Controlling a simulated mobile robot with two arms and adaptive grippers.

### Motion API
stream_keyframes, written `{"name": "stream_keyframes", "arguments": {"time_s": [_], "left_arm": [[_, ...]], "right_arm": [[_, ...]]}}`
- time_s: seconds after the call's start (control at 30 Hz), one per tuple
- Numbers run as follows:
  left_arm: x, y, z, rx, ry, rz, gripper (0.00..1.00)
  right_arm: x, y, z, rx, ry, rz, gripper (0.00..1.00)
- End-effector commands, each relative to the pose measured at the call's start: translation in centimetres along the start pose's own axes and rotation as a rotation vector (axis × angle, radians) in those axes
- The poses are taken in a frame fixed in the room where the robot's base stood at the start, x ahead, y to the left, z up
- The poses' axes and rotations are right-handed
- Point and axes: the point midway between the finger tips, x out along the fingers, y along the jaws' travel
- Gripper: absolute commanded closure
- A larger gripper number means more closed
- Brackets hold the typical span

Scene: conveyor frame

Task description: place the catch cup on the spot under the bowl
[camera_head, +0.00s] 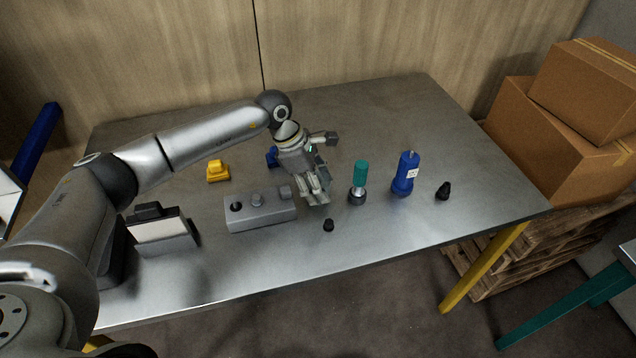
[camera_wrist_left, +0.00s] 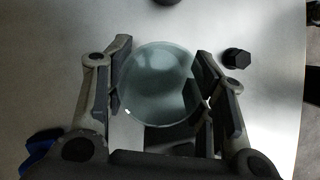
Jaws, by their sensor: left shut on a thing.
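My left gripper (camera_head: 318,196) points down over the middle of the table, just right of a grey block with knobs. In the left wrist view, its two fingers (camera_wrist_left: 162,78) are shut on a clear round cup (camera_wrist_left: 158,84), which I take as the catch cup. The cup's round outline faces the camera, and the fingers touch its left and right sides. In the head view the cup is mostly hidden by the gripper. I cannot make out a bowl or a marked spot with certainty. My right gripper is not in view.
The grey block (camera_head: 260,209) lies left of the gripper. A small black cap (camera_head: 328,225) is in front, also in the wrist view (camera_wrist_left: 237,58). A teal-handled tool (camera_head: 360,176), blue bottle (camera_head: 405,174) and black piece (camera_head: 443,190) stand right. A yellow part (camera_head: 218,171) lies left.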

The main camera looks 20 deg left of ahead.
Motion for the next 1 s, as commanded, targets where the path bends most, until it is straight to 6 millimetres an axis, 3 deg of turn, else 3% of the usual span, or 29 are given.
{"name": "stream_keyframes", "arguments": {"time_s": [0.13, 0.17, 0.33, 0.77, 1.0], "left_arm": [[0.4, 0.0, -0.2, 0.0, 0.0, 0.0, 0.7], [0.4, 0.0, -0.2, 0.0, 0.0, 0.0, 0.48], [0.3, 0.0, -0.1, -0.001, 0.0, 0.0, 0.28], [-0.4, 0.0, 0.1, -0.001, 0.0, 0.001, 0.28], [-4.9, 0.2, -0.1, -0.001, -0.001, 0.005, 0.28]], "right_arm": [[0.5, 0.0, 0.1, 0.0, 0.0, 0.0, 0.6], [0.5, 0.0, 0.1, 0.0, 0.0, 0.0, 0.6], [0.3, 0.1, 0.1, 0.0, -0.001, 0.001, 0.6], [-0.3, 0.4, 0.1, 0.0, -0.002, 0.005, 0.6], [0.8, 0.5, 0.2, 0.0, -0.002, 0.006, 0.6]]}}
